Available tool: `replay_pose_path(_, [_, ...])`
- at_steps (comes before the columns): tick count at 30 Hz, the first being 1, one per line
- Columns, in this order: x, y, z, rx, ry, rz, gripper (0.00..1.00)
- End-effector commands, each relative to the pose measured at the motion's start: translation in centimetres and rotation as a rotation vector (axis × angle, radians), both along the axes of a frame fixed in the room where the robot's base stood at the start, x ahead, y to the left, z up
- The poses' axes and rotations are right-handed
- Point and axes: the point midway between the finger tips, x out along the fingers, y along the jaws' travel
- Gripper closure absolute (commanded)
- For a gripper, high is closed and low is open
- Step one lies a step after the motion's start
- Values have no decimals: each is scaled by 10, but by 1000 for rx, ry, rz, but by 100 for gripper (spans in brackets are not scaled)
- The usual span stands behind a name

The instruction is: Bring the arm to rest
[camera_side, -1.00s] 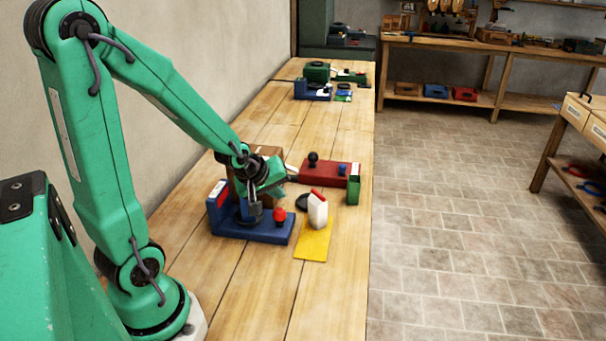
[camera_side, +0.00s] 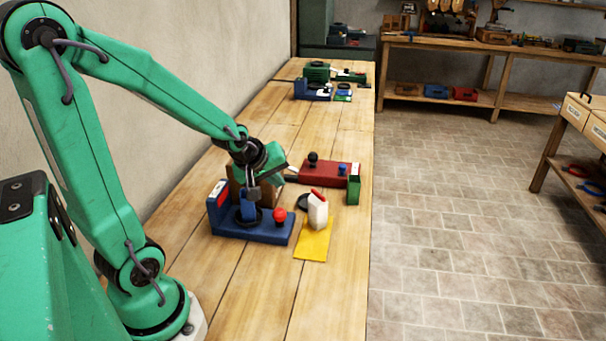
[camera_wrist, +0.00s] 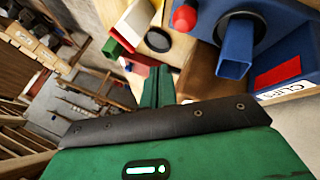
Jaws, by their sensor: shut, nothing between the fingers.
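My gripper (camera_side: 288,170) is held above the bench, behind the blue fixture (camera_side: 256,232) and left of the red fixture (camera_side: 318,174). In the wrist view its green fingers (camera_wrist: 158,84) are together with nothing between them. My arm reaches out over the bench from the left, its forearm sloping down to the wrist. The wrist hangs in front of the brown box (camera_side: 262,192) and partly hides it.
The blue fixture has a red knob (camera_side: 280,214). A green block (camera_side: 353,190) is at the bench edge. The front of the wooden bench (camera_side: 240,290) is clear.

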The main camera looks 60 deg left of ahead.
Motion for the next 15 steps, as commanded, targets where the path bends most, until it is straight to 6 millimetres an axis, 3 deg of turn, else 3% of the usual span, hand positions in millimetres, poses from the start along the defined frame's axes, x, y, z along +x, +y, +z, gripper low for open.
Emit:
replay_pose_path(8, [0,-1,1,3,2,-8,100])
replay_pose_path(15, [-6,-19,17,51,31,-123,100])
